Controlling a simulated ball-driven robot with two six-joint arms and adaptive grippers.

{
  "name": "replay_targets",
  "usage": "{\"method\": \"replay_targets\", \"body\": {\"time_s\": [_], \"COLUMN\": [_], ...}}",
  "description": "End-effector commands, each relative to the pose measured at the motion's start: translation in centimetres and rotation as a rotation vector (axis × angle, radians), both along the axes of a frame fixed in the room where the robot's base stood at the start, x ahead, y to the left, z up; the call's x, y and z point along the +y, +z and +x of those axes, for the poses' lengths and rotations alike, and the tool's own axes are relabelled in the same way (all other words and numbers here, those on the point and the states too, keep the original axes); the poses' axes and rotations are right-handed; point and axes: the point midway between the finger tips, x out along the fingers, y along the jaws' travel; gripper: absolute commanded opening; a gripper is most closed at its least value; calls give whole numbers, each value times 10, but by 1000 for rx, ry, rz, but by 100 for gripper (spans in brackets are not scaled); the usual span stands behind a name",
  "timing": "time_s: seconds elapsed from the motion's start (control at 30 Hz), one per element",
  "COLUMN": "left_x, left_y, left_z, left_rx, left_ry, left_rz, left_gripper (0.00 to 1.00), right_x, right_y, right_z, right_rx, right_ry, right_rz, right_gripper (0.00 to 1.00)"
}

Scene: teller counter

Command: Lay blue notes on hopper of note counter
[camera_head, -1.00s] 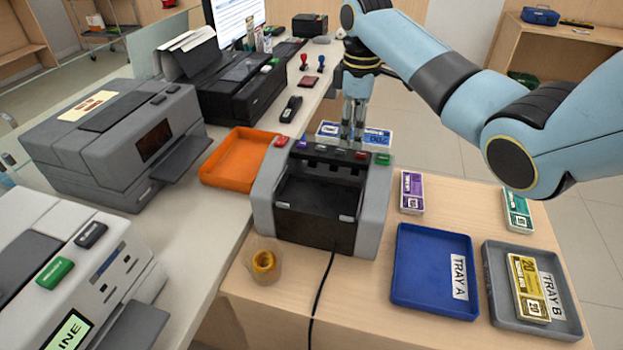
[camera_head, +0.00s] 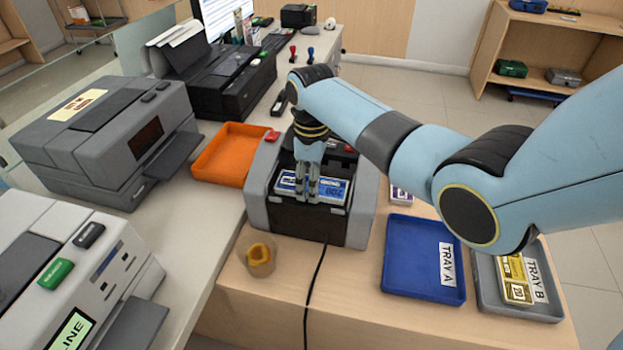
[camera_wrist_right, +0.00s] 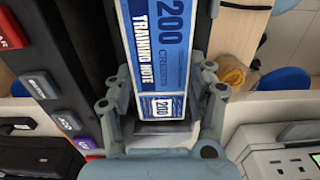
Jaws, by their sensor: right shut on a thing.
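The blue notes (camera_head: 328,189) are a flat bundle over the dark hopper of the grey note counter (camera_head: 360,206) in the head view. My right gripper (camera_head: 307,198) is shut on the bundle, fingers pointing down at its middle. In the right wrist view the blue notes (camera_wrist_right: 160,60) read "200" and "Training Note" and run between the fingers of the right gripper (camera_wrist_right: 160,112). The bundle appears level within the hopper opening; I cannot tell whether it touches the hopper floor. My forearm hides part of the counter's back. My left gripper is not in view.
Blue tray A (camera_head: 397,285) and grey tray B (camera_head: 492,295), with yellow notes (camera_head: 515,280), lie to the right. An orange tray (camera_head: 205,172) is left of the counter.

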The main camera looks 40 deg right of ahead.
Motion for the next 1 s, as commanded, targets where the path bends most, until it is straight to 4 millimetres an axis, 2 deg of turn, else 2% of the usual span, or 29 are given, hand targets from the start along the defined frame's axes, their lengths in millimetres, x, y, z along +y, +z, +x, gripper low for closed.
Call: {"method": "replay_targets", "body": {"time_s": [0.17,0.2,0.37,0.63,0.73,0.87,1.0], "left_x": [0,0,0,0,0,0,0], "left_y": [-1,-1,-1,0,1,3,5], "left_z": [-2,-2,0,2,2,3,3], "left_rx": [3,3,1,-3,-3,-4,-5], "left_ry": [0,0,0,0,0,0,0], "left_rz": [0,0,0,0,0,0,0], "left_gripper": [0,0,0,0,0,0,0], "right_x": [0,0,0,0,0,0,0], "right_y": [-2,-2,-2,-1,5,27,59], "right_z": [0,0,0,0,0,1,1], "right_rx": [0,0,0,0,0,-3,-5], "right_ry": [0,0,0,0,0,-1,0], "right_rz": [0,0,0,0,0,-1,-1], "right_gripper": [24,58,79,79,79,79,79]}}
